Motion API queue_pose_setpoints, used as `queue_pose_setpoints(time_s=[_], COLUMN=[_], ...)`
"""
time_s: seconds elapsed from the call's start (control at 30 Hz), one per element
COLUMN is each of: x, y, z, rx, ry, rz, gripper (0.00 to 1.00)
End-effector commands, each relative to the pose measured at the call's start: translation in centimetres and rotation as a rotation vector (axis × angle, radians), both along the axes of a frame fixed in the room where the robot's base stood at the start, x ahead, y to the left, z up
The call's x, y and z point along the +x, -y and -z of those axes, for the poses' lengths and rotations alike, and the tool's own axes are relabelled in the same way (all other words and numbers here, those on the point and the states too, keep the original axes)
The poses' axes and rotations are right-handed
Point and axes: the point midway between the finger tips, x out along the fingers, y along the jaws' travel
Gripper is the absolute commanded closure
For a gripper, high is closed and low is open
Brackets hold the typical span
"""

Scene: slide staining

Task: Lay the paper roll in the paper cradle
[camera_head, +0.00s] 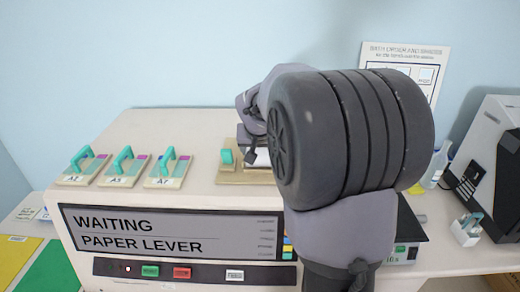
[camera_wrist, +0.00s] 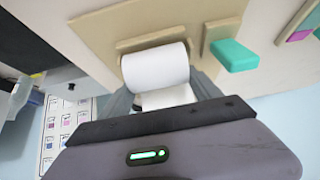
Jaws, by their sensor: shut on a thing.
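The white paper roll (camera_wrist: 155,67) shows in the wrist view between the grey fingers of my gripper (camera_wrist: 162,92), which is shut on it. A flap of paper hangs from the roll on the side toward my wrist. The beige paper cradle (camera_wrist: 128,45) lies right behind the roll. I cannot tell whether the roll touches it or hangs just above. A teal lever (camera_wrist: 234,55) stands on a beige plate beside the cradle. In the head view my arm hides most of the gripper and cradle; the teal lever (camera_head: 226,156) shows left of them.
Several slide holders with teal handles (camera_head: 123,167) stand on the machine top at left. The machine's display (camera_head: 140,233) reads "WAITING PAPER LEVER". A bottle (camera_head: 436,165) and a grey device (camera_head: 490,150) stand at right. The top between holders and lever is clear.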

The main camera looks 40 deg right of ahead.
Motion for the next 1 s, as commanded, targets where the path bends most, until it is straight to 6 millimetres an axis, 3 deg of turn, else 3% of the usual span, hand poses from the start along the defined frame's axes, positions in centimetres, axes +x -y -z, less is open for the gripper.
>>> queue_pose_setpoints(time_s=[0.23, 0.27, 0.37, 0.73, 0.87, 1.0], x=[0.0, 0.0, 0.0, -0.2, -1.2, -2.9], y=[0.0, 0.0, 0.0, -0.2, -0.9, -2.3], z=[0.6, 0.5, 0.4, 0.0, -2.0, -5.2], rx=[-0.001, -0.001, 0.0, -0.001, -0.001, -0.002], ry=[0.001, 0.001, 0.0, 0.001, 0.003, 0.005], rz=[0.0, 0.0, 0.0, 0.0, 0.0, -0.001], gripper=[0.8, 0.22, 0.02, 0.02, 0.02, 0.02])
